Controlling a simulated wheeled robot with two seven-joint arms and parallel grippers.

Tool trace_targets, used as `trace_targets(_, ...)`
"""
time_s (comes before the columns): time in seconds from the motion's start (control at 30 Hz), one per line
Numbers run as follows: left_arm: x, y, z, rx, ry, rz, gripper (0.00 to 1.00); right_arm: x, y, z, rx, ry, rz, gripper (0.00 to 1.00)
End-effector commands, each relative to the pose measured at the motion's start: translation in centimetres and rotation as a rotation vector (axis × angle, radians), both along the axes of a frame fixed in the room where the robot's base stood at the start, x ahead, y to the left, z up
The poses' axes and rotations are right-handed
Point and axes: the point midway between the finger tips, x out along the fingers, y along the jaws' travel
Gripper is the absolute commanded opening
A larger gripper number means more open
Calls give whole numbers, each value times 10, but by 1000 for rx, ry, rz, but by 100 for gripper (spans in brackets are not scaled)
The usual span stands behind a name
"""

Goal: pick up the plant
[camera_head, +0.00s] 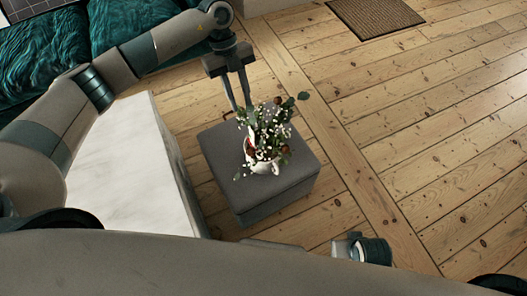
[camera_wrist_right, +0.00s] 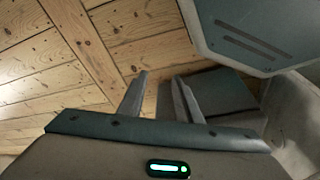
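The plant (camera_head: 265,130), a leafy bunch with white flowers in a white cup-like pot, stands on a dark grey square ottoman (camera_head: 300,185) in the head view. My left gripper (camera_head: 240,108) reaches down from above at the plant's upper left side, its two fingers apart. The fingertips are close to the leaves; whether they touch is unclear. My right gripper (camera_wrist_right: 160,95) shows in the right wrist view with its fingers apart and nothing between them. The grey ottoman also shows behind its fingers (camera_wrist_right: 222,90). The plant is not in that view.
A white marble-topped table (camera_head: 130,165) stands left of the ottoman, under my left arm. A teal sofa (camera_head: 125,25) is at the upper left. A brown mat (camera_head: 376,14) lies at the back. Floorboards (camera_head: 430,130) to the right are clear.

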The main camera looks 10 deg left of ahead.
Motion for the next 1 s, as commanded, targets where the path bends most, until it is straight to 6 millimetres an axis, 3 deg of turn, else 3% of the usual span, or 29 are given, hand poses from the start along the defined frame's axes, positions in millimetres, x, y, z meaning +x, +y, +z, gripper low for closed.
trace_targets(0.27, -6, -4, -16, 0, 4, 0, 26, 0, 0, -2, 0, 2, 0, 31)
trace_targets(0.8, -33, -26, -100, 0, 2, 1, 26, -2, -1, -13, 0, 8, 0, 31)
trace_targets(1.0, -37, -29, -112, 0, 1, 0, 26, 0, 0, -12, 0, 4, 0, 31)
